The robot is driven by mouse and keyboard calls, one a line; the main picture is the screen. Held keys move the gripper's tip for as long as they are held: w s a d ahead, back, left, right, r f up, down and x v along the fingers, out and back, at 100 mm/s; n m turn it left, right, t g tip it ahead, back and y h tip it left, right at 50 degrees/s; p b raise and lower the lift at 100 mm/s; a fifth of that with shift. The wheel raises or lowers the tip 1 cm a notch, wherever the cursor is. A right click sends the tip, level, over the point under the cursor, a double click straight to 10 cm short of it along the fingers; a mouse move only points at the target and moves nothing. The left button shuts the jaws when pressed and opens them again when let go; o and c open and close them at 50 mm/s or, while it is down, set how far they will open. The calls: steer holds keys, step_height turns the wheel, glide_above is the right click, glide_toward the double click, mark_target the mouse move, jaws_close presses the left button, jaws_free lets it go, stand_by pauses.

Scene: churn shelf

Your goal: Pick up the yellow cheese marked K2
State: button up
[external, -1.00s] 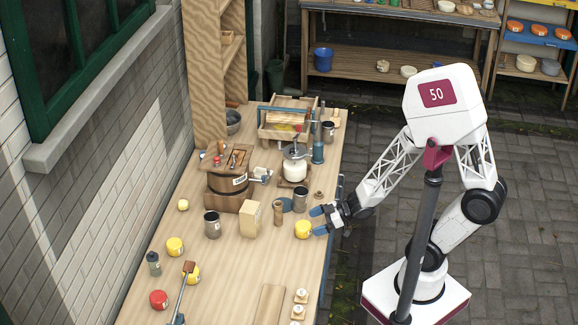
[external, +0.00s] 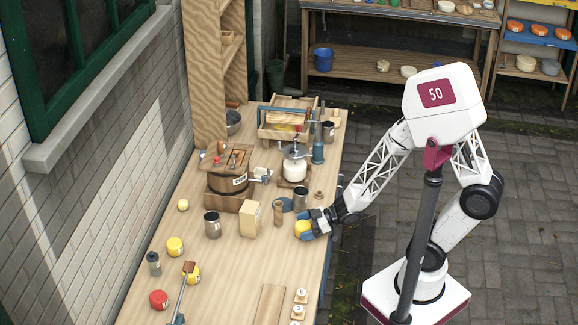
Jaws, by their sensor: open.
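Several yellow cheeses lie on the long wooden table (external: 240,285). One yellow cheese (external: 302,228) is near the table's right edge, and my gripper (external: 306,226) is around it with the blue fingertips at its sides. The fingers partly hide this cheese, and I cannot read a mark on it. Another yellow cheese (external: 175,246) lies at the left of the table.
A red cheese (external: 158,299) lies at the front left. A pale wooden block (external: 250,219), a grey can (external: 212,224), another can (external: 300,198) and a wooden churn (external: 228,185) stand behind or beside my gripper. The table's front middle is mostly clear.

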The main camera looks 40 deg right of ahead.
mark_target(305, 225)
stand_by(0.5)
steer(key=c, duration=1.2)
steer(key=shift+o, duration=0.2)
steer(key=shift+r, duration=0.15)
steer(key=shift+r, duration=0.35)
step_height(305, 225, up, 3)
steer(key=shift+f, duration=0.1)
steer(key=s+d+r, duration=0.1)
steer(key=s+d, duration=0.8)
steer(key=s, duration=0.3)
steer(key=shift+s+d+r, duration=0.15)
steer(key=shift+s, duration=0.05)
steer(key=shift+s+d, duration=0.1)
steer(key=shift+s, duration=0.1)
